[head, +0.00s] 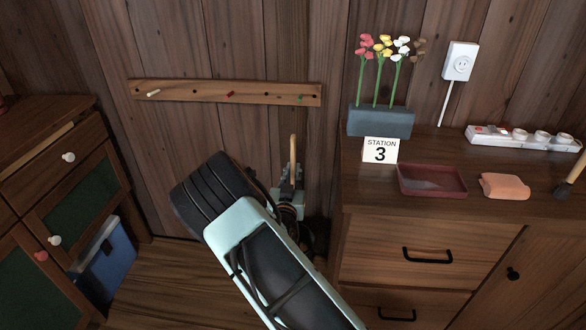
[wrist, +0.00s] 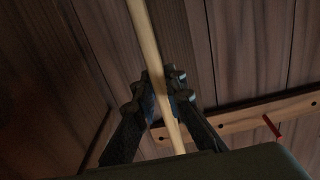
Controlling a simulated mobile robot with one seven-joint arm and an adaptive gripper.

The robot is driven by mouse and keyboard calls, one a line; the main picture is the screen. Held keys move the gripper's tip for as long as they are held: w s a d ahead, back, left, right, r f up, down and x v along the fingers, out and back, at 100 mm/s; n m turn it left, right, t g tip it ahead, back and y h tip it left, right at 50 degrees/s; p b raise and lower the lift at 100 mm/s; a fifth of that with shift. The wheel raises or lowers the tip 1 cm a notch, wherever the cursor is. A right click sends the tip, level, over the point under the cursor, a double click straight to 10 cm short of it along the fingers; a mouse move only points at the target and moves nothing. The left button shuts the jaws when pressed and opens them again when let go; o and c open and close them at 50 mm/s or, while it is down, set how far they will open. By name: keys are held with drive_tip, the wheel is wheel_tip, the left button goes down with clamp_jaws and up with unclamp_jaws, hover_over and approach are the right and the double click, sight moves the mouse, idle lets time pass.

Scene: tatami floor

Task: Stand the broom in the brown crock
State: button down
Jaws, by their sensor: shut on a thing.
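My gripper (wrist: 163,88) is shut on the broom's pale wooden handle (wrist: 148,40), with a finger on either side of it. In the head view my gripper (head: 289,196) is low near the back wall, behind my arm. There the handle (head: 293,152) stands up nearly vertical above the fingers. The broom's lower part and bristles are hidden by my arm and gripper. Dark rounded shapes show just below my gripper, but I cannot tell whether any is the brown crock. I cannot tell whether the broom touches the floor or a container.
A peg rail (head: 215,93) runs along the wall behind the handle. A drawer cabinet (head: 425,235) stands close on the right, carrying a flower planter (head: 380,121), red tray (head: 432,181) and power strip (head: 520,137). A blue bin (head: 103,262) and cabinet (head: 70,185) stand left.

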drive_tip(key=shift+f, duration=2.2)
drive_tip(key=c, duration=1.9)
unclamp_jaws()
approach(293, 182)
drive_tip(key=shift+s+a+f, duration=0.1)
drive_tip(key=shift+s+f, duration=0.1)
drive_tip(key=shift+s, duration=0.45)
